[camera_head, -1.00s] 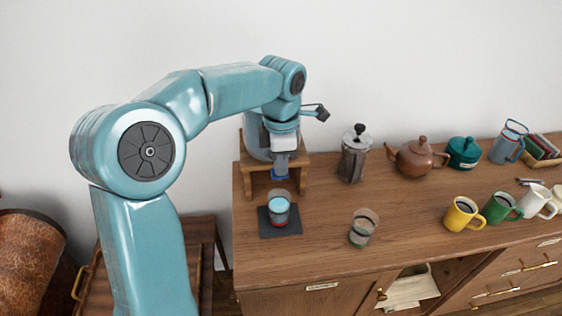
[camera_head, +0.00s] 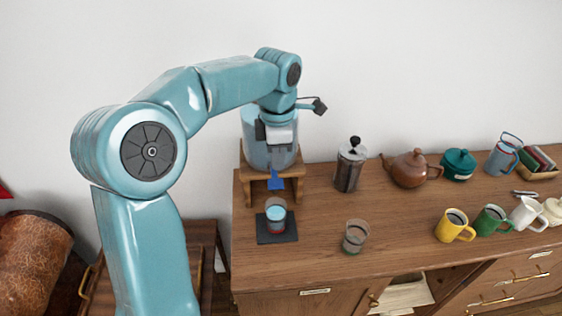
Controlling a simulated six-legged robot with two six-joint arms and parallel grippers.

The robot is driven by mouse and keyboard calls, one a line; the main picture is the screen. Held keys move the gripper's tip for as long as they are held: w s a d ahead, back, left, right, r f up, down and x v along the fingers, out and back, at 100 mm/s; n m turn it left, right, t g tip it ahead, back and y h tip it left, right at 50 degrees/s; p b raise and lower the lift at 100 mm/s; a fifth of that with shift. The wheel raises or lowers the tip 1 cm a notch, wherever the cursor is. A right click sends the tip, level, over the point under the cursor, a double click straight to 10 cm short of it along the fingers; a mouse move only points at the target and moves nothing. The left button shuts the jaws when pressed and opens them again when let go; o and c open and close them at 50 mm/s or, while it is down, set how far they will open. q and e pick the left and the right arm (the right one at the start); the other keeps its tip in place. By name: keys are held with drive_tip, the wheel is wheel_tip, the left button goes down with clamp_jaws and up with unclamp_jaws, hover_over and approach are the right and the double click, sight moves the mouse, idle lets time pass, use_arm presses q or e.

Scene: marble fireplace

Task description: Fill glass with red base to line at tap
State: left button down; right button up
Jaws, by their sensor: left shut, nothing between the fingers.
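The glass with the red base (camera_head: 276,217) stands upright on a dark square mat (camera_head: 277,238) at the left end of the wooden cabinet top. It holds pale blue water. Its line is too small to make out. A water dispenser (camera_head: 255,152) stands on a wooden stand (camera_head: 297,183) behind the glass. Its blue tap lever (camera_head: 276,181) shows above the glass. My left gripper (camera_head: 277,162) is shut and empty in front of the dispenser, just above the lever. Whether it touches the lever is unclear. My right gripper is not in view.
A second glass (camera_head: 355,237) stands to the right. A French press (camera_head: 350,168), brown teapot (camera_head: 410,170), green pot (camera_head: 458,164) and blue jug (camera_head: 503,155) stand behind. Yellow (camera_head: 452,226), green (camera_head: 490,221) and white mugs (camera_head: 525,214) stand right. The front middle is fairly clear.

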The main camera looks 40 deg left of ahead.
use_arm(q)
wheel_tip(320, 180, up, 9)
drive_tip(key=shift+a+f+p, duration=0.15)
drive_tip(key=shift+a+p, duration=0.05)
drive_tip(key=shift+p, duration=0.2)
idle(1.4)
